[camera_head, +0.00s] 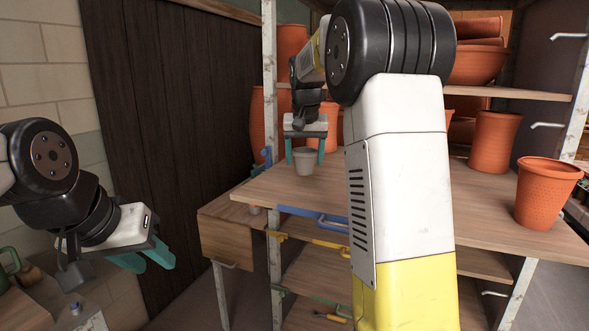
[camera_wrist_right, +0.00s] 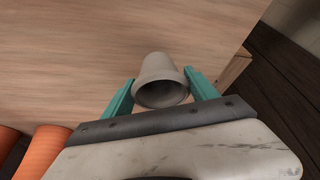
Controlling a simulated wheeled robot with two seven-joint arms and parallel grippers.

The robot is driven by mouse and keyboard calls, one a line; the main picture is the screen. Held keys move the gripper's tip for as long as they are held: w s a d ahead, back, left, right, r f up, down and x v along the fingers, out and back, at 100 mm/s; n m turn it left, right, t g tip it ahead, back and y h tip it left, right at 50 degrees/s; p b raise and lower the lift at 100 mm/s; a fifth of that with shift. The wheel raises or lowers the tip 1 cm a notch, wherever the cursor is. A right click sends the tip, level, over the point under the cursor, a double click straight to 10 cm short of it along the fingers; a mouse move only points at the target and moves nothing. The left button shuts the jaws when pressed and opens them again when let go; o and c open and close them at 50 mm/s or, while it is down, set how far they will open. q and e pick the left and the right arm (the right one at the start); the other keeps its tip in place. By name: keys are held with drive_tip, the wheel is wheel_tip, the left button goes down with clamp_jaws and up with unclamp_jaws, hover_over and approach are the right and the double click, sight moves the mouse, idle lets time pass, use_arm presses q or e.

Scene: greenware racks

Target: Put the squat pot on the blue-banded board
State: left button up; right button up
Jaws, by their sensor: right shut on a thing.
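The squat pot (camera_head: 305,161) is small and grey. It is between the teal fingers of my right gripper (camera_head: 305,153), over the left part of the upper wooden board. In the right wrist view the pot (camera_wrist_right: 160,72) shows its open mouth toward the camera, with the fingers (camera_wrist_right: 160,92) closed against both sides. I cannot tell whether its far end touches the wood. The blue-banded board (camera_head: 400,205) has a blue piece (camera_head: 318,215) along its front edge. My left gripper (camera_head: 146,262) is empty at lower left, its fingers apart, away from the rack.
Terracotta pots (camera_head: 495,142) stand at the back of the board, and a speckled one (camera_head: 546,192) stands at its right end. Lower boards carry yellow (camera_head: 318,239) and green (camera_head: 312,299) pieces. A rack post (camera_head: 270,90) rises left of the pot. My right arm hides the board's middle.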

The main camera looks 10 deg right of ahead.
sight(305, 168)
drive_tip(key=shift+w+d, duration=0.25)
drive_tip(key=shift+w, duration=0.1)
drive_tip(key=shift+f, duration=1.8)
drive_tip(key=shift+f, duration=0.15)
drive_tip(key=o, duration=1.5)
